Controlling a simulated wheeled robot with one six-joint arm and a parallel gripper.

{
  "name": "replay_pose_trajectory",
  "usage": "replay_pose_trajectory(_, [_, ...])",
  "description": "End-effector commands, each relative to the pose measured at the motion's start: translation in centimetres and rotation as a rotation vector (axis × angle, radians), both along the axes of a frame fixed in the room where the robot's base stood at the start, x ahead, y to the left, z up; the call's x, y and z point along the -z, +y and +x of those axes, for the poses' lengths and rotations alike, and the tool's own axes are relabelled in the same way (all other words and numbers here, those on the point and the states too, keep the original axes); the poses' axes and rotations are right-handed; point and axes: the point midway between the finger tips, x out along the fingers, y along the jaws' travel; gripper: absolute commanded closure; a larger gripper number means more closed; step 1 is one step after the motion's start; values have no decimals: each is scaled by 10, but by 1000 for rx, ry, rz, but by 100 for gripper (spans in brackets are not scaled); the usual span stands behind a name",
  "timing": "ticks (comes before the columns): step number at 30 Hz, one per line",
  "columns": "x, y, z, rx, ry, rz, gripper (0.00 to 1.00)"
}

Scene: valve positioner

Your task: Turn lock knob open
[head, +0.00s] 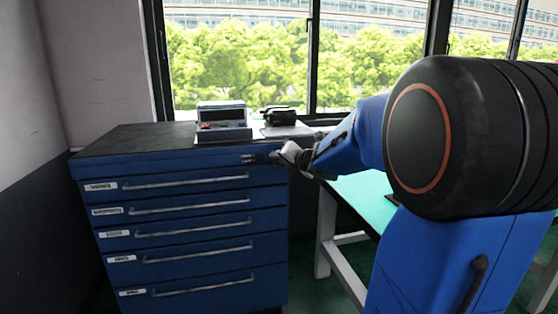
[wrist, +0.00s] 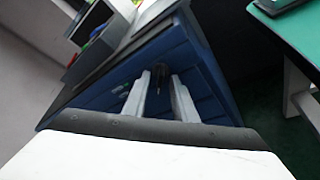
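The lock knob (wrist: 160,70) shows in the wrist view as a small dark part on the blue front of the drawer cabinet (head: 190,221). My gripper (wrist: 159,84) points at it, with its two pale fingers apart and the knob seen between and just beyond the tips. I cannot tell whether the fingers touch it. In the head view my gripper (head: 279,155) is at the cabinet's upper right front corner, and it hides the knob there. The knob's angle is too small and dark to read.
A device with a display (head: 222,117) and a black item (head: 279,116) on a pale slab stand on the cabinet top. A green-topped table (head: 362,197) with pale legs stands to the right. Drawer handles (head: 186,181) stick out below the knob's level.

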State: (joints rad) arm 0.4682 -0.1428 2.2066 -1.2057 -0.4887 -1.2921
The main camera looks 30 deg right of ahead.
Motion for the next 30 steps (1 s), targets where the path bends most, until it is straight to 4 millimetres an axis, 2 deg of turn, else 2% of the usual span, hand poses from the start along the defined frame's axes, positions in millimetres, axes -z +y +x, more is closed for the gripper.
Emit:
replay_pose_trajectory(6, [0,0,0,0,0,0,75])
replay_pose_trajectory(7, [0,0,0,0,0,0,77])
replay_pose_trajectory(10, [0,0,0,0,0,0,100])
replay_pose_trajectory(22, [1,-1,0,0,-9,37,100])
replay_pose_trajectory(30, [3,-2,0,1,-53,194,100])
